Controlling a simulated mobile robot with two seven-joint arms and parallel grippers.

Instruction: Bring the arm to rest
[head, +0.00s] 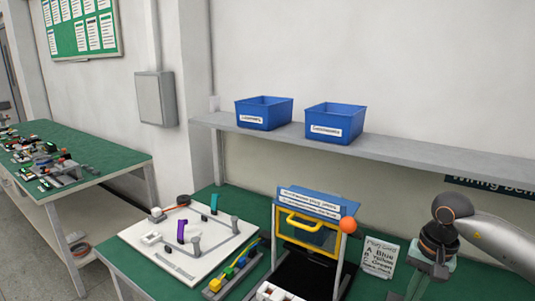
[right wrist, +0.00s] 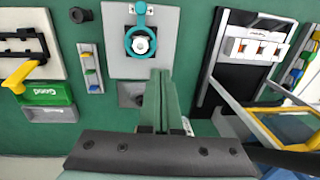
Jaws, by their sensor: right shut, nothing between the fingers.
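My right arm (head: 490,238) comes in from the right edge in the head view. Its gripper (head: 417,287) points down over the right part of the green wiring bench, near the printed plug card (head: 379,257). In the right wrist view the right gripper (right wrist: 161,74) has its fingers together with nothing between them. Below the fingers is a grey plate (right wrist: 118,68) with a teal ring-shaped part (right wrist: 141,42). I cannot tell whether the fingertips touch anything. My left gripper is not in view.
A stand with a yellow handle (head: 300,226) and an orange ball (head: 348,225) rises left of the right gripper. A white board (head: 146,234) with parts lies further left. Blue bins (head: 265,112) sit on the shelf (head: 430,151) above. A cluttered side table (head: 110,155) stands left.

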